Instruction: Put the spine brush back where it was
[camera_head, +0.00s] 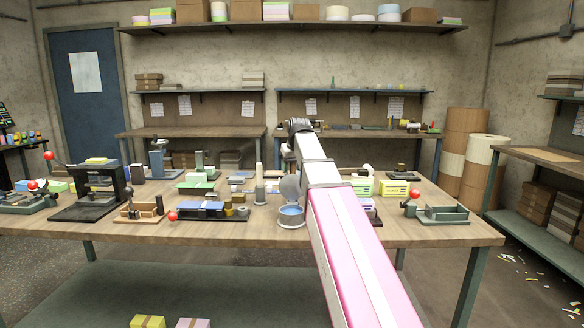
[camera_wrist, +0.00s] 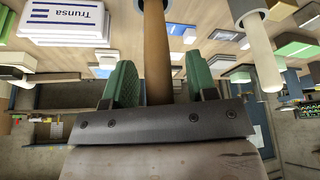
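In the wrist view a brown wooden handle (camera_wrist: 157,50), which looks like the spine brush, stands between the two green finger pads of my gripper (camera_wrist: 161,64). A narrow gap shows on each side of the handle, so the fingers look open around it. The handle's far end meets a dark round part at the top edge; bristles are not visible. In the head view my gripper (camera_head: 288,152) is over the middle of the bench, mostly hidden behind my arm, and the brush cannot be made out there.
A cream rod (camera_wrist: 262,45) stands close beside the handle; it also shows upright in the head view (camera_head: 260,184). A pot with blue contents (camera_head: 291,215) sits near the bench's front edge.

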